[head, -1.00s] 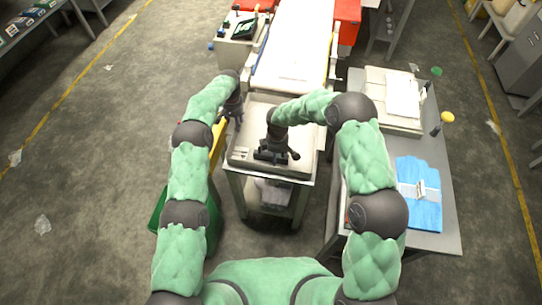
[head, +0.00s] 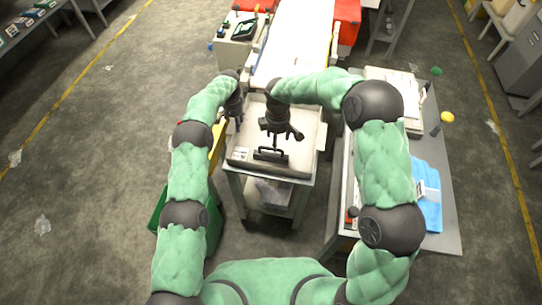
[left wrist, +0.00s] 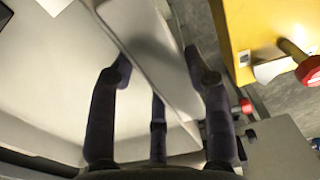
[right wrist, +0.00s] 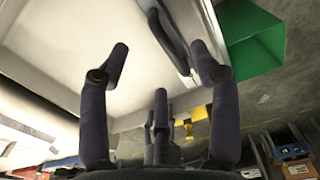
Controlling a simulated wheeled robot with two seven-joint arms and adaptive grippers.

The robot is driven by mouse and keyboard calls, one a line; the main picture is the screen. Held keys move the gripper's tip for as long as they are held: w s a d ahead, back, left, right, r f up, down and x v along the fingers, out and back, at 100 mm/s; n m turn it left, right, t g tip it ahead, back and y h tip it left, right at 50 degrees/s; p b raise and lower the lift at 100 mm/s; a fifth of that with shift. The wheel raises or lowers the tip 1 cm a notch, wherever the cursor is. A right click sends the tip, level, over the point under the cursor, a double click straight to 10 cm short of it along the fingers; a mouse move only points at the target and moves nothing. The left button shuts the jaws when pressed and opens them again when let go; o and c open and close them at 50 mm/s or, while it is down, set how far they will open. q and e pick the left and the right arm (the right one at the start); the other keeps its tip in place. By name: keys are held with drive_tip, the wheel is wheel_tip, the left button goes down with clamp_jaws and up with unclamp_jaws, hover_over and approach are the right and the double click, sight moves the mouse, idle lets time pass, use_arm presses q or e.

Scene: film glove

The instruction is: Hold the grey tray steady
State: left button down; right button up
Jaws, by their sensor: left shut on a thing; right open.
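The grey tray (head: 304,142) sits on a small stand in front of the conveyor. My left gripper (head: 237,120) is shut on the tray's left wall. In the left wrist view, the pale wall (left wrist: 155,55) runs between its fingers. My right gripper (head: 283,132) is open and empty above the tray, just behind a black handle (head: 271,155) near the tray's front edge. In the right wrist view, the handle (right wrist: 170,42) lies beyond the open fingers, apart from them. My left fingers partly hide the tray's left wall.
The conveyor (head: 300,45) adjoins the stand at the back. A side table (head: 430,238) on the right holds a blue folded item (head: 428,180) and a pale box (head: 408,112). A green bin (head: 160,208) stands at the left, near a yellow part (head: 217,145).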

use_arm(q)
drive_tip(key=shift+f, duration=0.1)
drive_tip(key=shift+c, duration=2.3)
unclamp_jaws()
wheel_tip(320, 180, up, 12)
